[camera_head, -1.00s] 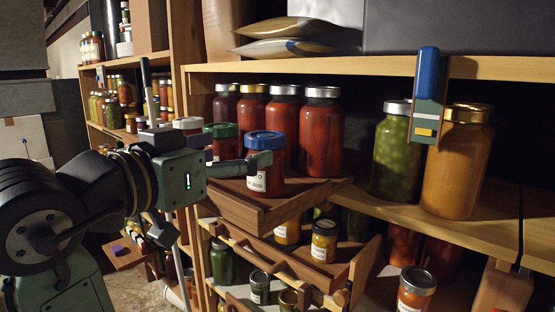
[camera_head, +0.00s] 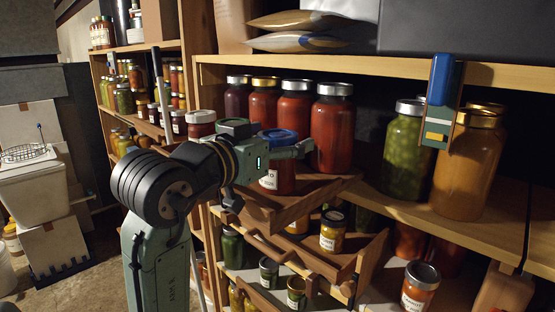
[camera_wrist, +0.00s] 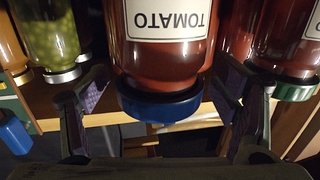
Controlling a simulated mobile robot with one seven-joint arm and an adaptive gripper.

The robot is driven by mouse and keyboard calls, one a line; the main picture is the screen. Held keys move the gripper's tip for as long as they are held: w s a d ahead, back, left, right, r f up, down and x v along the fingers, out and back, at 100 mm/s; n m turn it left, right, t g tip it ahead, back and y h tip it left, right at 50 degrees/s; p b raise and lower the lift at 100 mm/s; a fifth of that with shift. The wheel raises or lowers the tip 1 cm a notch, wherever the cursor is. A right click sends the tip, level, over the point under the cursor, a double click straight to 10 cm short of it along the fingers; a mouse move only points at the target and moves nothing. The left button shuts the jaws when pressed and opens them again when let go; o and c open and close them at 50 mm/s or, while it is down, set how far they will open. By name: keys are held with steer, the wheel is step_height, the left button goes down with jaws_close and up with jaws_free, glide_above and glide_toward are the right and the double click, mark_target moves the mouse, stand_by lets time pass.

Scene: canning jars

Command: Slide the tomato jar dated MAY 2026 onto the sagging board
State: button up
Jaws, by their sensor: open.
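A red jar with a blue lid (camera_head: 281,178) stands on a wooden ledge (camera_head: 290,213) at the front of the shelf. In the wrist view it appears upside down, with a TOMATO label (camera_wrist: 166,18) and its blue lid (camera_wrist: 160,106); no date is readable. My gripper (camera_wrist: 160,82) is open, one finger on each side of this jar near its lid. The head view shows my gripper (camera_head: 290,152) at lid height, partly hiding the jar. The shelf board (camera_head: 398,203) at right bears other jars; I cannot tell for sure that it sags.
Tall red jars (camera_head: 332,135) stand close behind the blue-lidded jar. A green-lidded jar (camera_head: 232,128) is at its left. Bare board lies between red and green jars.

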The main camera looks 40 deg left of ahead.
steer(key=c, duration=1.7)
